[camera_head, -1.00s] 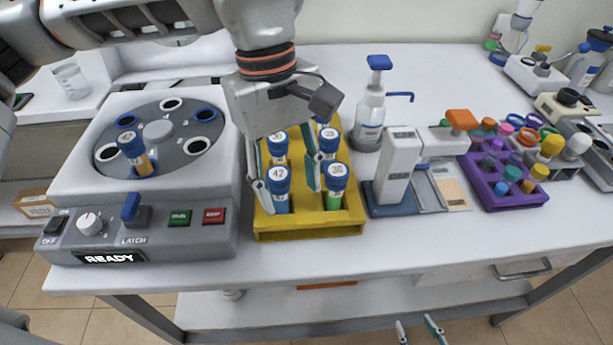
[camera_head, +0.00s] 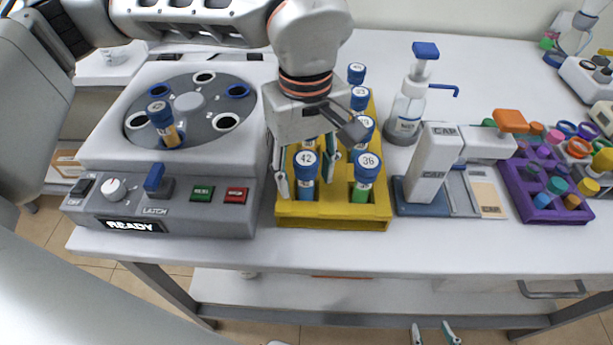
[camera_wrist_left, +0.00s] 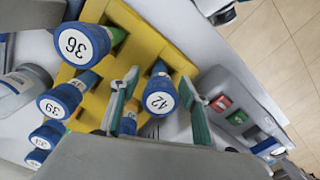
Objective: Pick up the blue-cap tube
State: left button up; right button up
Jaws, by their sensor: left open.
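The yellow rack (camera_head: 335,214) holds several blue-capped tubes. Tube 42 (camera_head: 305,172) is in its front left and tube 36 (camera_head: 366,172) in its front right; more stand behind, partly hidden by my arm. My left gripper (camera_head: 306,176) is open, with its fingers on either side of tube 42. In the left wrist view, the cap of tube 42 (camera_wrist_left: 159,99) lies between the spread fingers, with visible gaps. Another blue-capped tube (camera_head: 162,122) stands in the centrifuge rotor. My right gripper (camera_head: 434,334) shows at the bottom edge, its fingertips apart and empty.
The centrifuge (camera_head: 150,215), reading READY, stands left of the rack. A pump bottle (camera_head: 408,105) is behind right. A white capping device (camera_head: 432,165) stands close right, and a purple rack (camera_head: 548,208) further right. The table's front strip is clear.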

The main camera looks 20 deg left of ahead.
pick_arm(q)
jog(key=c, duration=1.2)
